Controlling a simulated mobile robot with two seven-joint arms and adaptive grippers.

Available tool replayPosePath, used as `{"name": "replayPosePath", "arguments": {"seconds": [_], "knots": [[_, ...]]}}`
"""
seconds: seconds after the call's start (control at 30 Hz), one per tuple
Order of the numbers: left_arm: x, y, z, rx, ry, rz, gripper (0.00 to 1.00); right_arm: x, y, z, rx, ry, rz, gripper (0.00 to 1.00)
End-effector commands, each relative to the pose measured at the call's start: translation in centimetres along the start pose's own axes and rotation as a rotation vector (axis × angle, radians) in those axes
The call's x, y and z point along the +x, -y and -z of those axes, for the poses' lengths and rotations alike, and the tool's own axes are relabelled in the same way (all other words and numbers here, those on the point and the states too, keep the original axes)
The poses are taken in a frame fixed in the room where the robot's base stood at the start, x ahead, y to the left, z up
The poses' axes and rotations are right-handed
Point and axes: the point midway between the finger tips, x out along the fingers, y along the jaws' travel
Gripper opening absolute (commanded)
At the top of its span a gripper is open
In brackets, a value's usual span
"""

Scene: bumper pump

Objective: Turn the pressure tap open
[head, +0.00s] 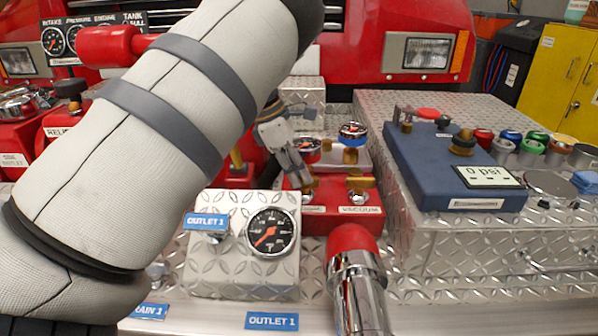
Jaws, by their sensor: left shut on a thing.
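The right tap (358,188), labelled VACUUM, has a brass lever and stands free. The pressure tap (307,191) is beside it on the left, above a label partly cut off from view. My left gripper (301,177) reaches down from behind my forearm, with its fingers at this tap. It is shut on the tap's handle, which the fingers mostly hide, so I cannot tell the handle's angle. My right gripper is out of view.
My left arm covers much of the left side. In front stand an OUTLET 1 gauge panel (240,275) and a chrome outlet with red cap (352,242). A blue box reading 0 psi (460,165) and several coloured caps sit on the right metal deck (440,245).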

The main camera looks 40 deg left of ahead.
Motion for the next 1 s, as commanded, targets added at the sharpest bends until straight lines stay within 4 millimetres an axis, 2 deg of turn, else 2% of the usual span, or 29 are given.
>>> {"name": "replayPosePath", "arguments": {"seconds": [0.37, 1.0], "knots": [[-0.13, 0.22, -0.04, -0.127, -0.001, -0.054, 0.0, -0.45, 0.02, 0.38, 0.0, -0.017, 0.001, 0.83], [0.09, 0.85, -0.29, -0.674, -0.002, -0.281, 0.0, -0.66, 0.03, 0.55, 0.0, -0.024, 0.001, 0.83]]}}
